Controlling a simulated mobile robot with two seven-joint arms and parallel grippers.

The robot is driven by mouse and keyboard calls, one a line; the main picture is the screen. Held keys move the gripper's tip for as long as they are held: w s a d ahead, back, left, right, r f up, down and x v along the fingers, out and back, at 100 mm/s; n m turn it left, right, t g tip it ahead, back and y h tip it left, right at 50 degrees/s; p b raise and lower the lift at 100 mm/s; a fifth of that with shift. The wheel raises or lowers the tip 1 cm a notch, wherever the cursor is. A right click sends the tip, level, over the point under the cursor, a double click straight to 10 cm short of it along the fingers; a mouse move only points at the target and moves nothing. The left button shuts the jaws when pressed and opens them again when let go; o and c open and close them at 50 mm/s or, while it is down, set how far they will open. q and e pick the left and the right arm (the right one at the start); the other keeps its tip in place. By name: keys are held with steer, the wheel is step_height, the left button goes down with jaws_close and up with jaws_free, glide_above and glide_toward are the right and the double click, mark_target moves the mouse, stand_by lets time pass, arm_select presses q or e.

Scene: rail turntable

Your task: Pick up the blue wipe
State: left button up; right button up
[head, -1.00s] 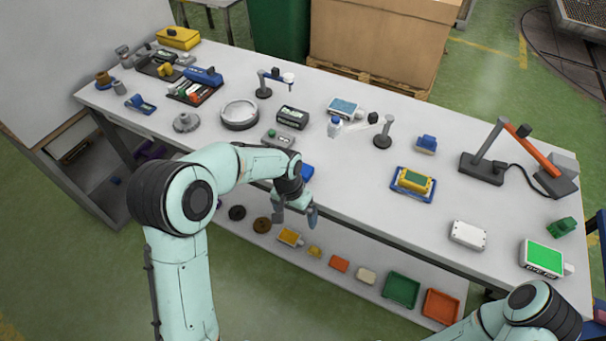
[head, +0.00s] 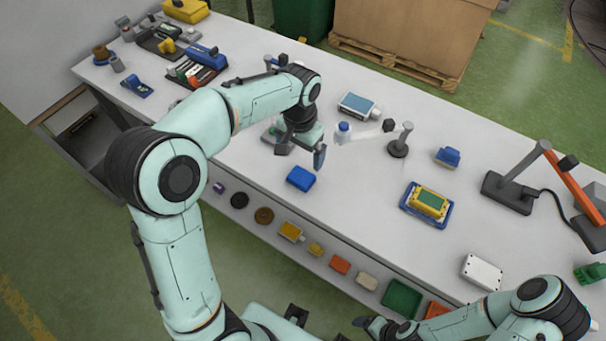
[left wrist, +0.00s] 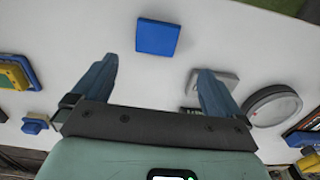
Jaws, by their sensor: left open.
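The blue wipe (head: 301,179) is a flat blue square lying on the white table near its front edge. It also shows in the left wrist view (left wrist: 157,37), at the top, beyond the fingertips and between their lines. My left gripper (head: 301,154) is open and empty above the table, just behind the wipe in the head view. Its two spread fingers show in the left wrist view (left wrist: 154,75); neither appears to touch the wipe. My right gripper (head: 372,326) is low at the bottom of the head view, partly cut off, its jaws unclear.
A blue tray (head: 404,205) with a yellow-green device stands to the right. A round grey dish (left wrist: 272,105) shows in the left wrist view. Bare tabletop surrounds the wipe.

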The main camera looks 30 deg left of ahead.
mark_target(302, 174)
arm_select(q)
step_height(302, 174, down, 3)
steer(key=shift+s+f, duration=0.1)
steer(key=shift+s, duration=0.05)
steer(key=shift+w+f, duration=0.2)
steer(key=shift+f, duration=0.35)
steer(key=f, duration=0.5)
steer(key=shift+s+d, duration=0.15)
steer(key=shift+d, duration=0.05)
steer(key=shift+c, duration=0.3)
steer(key=c, duration=1)
